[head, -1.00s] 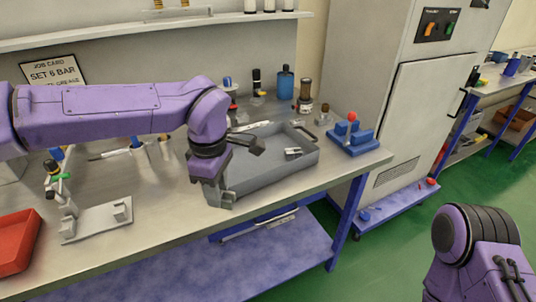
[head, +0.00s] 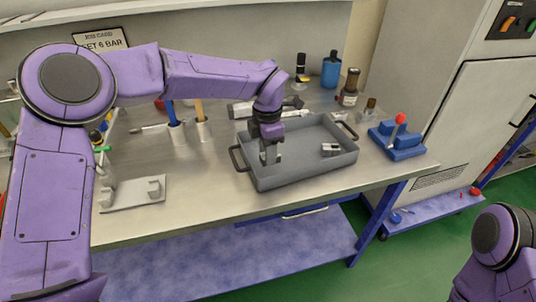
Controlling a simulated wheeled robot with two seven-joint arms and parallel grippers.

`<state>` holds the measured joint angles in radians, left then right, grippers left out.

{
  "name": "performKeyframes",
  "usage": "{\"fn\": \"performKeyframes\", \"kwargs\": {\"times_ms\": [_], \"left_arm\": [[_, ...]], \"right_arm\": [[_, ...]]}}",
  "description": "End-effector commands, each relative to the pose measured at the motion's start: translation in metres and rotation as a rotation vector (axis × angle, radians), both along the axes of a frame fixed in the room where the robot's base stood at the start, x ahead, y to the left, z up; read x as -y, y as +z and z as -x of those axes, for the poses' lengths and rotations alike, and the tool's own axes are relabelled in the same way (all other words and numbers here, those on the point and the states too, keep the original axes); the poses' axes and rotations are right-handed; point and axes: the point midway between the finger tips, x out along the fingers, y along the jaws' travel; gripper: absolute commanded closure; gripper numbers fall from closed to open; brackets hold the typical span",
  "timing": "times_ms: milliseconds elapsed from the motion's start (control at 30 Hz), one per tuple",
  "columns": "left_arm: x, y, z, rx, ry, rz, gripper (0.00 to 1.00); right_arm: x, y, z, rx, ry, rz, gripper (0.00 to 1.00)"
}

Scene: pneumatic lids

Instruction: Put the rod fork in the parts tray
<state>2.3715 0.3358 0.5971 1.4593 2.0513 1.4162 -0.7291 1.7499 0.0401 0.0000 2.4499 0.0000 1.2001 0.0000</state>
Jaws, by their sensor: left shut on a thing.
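The grey parts tray (head: 305,174) stands on the metal bench, with a dark handle at each end. My left gripper (head: 270,156) points down over the left part of the tray. It is shut on a small grey metal piece, which I take to be the rod fork; the fingers mostly hide it, and I cannot tell whether it touches the tray floor. Another small silver metal part (head: 330,149) lies in the right part of the tray. My right gripper is out of view; only part of that arm shows at the lower right.
A blue block with a red-topped pin (head: 399,140) stands right of the tray. Cups with tools (head: 176,132) and a metal bracket plate (head: 133,194) are to the left. The bench front is clear.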

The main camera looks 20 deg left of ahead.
Motion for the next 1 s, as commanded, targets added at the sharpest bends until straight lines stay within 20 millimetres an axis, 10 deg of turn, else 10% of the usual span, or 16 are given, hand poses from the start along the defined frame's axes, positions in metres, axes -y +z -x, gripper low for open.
{"fn": "performKeyframes", "kwargs": {"times_ms": [267,633,667,733,1000], "left_arm": [[-0.003,-0.039,-0.008,-0.001,0.002,-0.001,0.98],[-0.003,-0.046,-0.008,0.000,0.002,0.001,0.98],[-0.003,-0.045,-0.008,0.001,0.002,0.001,0.60],[-0.003,-0.045,-0.008,0.001,0.002,0.001,0.41],[-0.003,-0.044,-0.008,0.001,0.002,-0.001,0.41]], "right_arm": [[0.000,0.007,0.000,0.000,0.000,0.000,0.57],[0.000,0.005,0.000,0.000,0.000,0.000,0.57],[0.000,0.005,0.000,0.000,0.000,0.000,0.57],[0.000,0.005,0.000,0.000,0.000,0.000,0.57],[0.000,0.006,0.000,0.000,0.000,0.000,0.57]]}}
